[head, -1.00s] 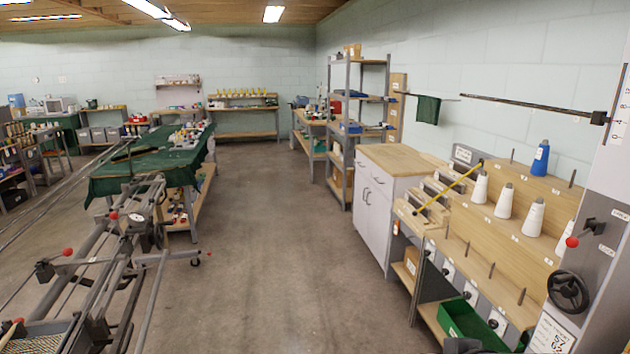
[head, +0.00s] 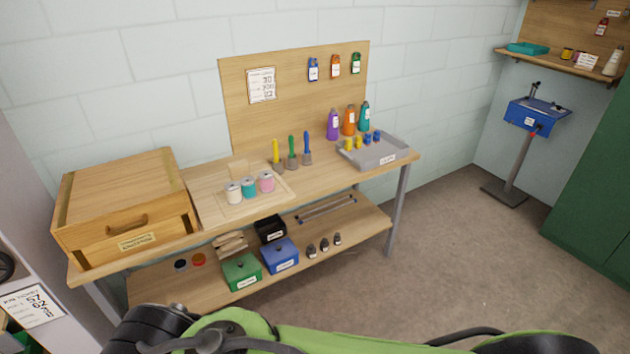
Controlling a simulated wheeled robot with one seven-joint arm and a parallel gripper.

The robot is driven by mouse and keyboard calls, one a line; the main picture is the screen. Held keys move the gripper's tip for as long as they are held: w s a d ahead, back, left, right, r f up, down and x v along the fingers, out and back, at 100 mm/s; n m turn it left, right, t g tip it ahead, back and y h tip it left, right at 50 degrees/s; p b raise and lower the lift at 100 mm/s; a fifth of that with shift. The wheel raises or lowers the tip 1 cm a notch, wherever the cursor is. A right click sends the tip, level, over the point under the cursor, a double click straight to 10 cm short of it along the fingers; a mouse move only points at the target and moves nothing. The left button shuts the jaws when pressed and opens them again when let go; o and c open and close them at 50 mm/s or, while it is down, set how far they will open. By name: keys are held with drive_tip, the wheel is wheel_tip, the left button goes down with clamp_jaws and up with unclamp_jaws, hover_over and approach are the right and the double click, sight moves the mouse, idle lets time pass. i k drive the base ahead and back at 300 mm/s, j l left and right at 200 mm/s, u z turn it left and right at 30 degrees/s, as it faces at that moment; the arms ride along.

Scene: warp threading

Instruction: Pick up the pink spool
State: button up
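The pink spool (head: 266,182) stands upright on a light wooden board (head: 212,211) on top of a wooden workbench (head: 405,163). It is the rightmost of three spools in a row. A teal spool (head: 249,188) is just left of it, and a white spool (head: 233,193) is at the left end. My green and black arm crosses the bottom edge of the head view, well in front of the bench. My gripper is not visible in this view.
A large wooden box (head: 125,205) stands left of the spools. Yellow, green and blue brushes (head: 292,153) stand behind them. A grey tray (head: 388,152) and several bottles sit to the right. The lower shelf holds green and blue bins (head: 280,258).

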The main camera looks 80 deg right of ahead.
sight(266, 177)
drive_tip(key=z, duration=2.35)
drive_tip(key=i+l+u, duration=0.15)
drive_tip(key=i+u, duration=0.25)
drive_tip(key=i+l+u, duration=0.85)
drive_tip(key=i+j, duration=0.05)
drive_tip(key=j, duration=0.05)
